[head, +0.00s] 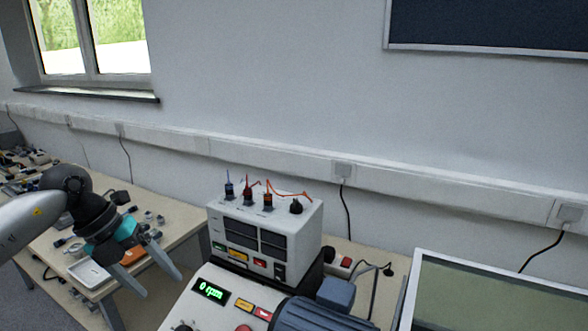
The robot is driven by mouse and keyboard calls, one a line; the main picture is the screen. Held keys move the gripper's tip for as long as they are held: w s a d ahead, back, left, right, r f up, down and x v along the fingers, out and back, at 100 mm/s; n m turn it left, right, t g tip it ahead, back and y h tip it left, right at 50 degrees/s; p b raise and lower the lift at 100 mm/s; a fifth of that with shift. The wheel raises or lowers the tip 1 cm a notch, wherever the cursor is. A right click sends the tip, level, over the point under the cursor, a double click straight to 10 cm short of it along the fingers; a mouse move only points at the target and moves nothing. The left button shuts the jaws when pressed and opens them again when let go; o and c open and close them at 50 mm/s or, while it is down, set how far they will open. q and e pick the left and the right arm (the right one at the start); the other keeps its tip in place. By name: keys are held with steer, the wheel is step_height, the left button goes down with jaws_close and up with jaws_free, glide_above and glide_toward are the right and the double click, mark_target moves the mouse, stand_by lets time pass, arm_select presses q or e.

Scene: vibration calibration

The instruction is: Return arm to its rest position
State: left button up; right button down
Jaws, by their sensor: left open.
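My left arm comes in from the left. Its gripper (157,283), with grey fingers and a teal band, points down and to the right. The gripper is open, with a clear gap between the fingers and nothing held. It shows in front of the wooden table at the left, apart from the white instrument box (265,239) in the middle. My right gripper is not in view.
The instrument box carries several plugs and cables on top. A device with a green "0 rpm" display (210,290) and a blue motor (315,315) stand in front. The left table (180,228) holds small parts and a white tray (88,272). A framed panel (500,290) is at right.

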arm_select(q)
steer(key=w+d+r+m+t+h, duration=0.1)
steer(key=d+h, duration=0.3)
steer(key=d, duration=0.5)
steer(key=w+d+r+t+h, duration=0.15)
steer(key=d+h, duration=0.25)
steer(key=d, duration=0.5)
steer(key=d+r+n+t+h, duration=0.35)
steer(key=r+n+t, duration=0.35)
steer(key=n+t, duration=0.25)
steer(key=s+a+f+n+y, duration=0.2)
steer(key=a+f+n+y, duration=0.3)
steer(key=f+n+y, duration=0.4)
steer(key=s+a+f+n+y, duration=0.3)
steer(key=a+f+n+y, duration=0.25)
steer(key=n+y, duration=0.35)
steer(key=s+d+f+n+g+h, duration=0.1)
steer(key=s+f+n+g, duration=0.1)
steer(key=s+f+g, duration=0.65)
steer(key=s+d+f+n+g+h, duration=0.15)
steer(key=s+f, duration=0.35)
steer(key=s, duration=0.8)
step_height(320, 180, down, 22)
steer(key=s+g, duration=0.1)
steer(key=s+a+f+g+b, duration=0.1)
steer(key=s+a+f, duration=0.2)
steer(key=s+f, duration=1.1)
steer(key=shift+s+f+g, duration=0.35)
steer(key=shift+s+g, duration=0.05)
steer(key=shift+s, duration=0.5)
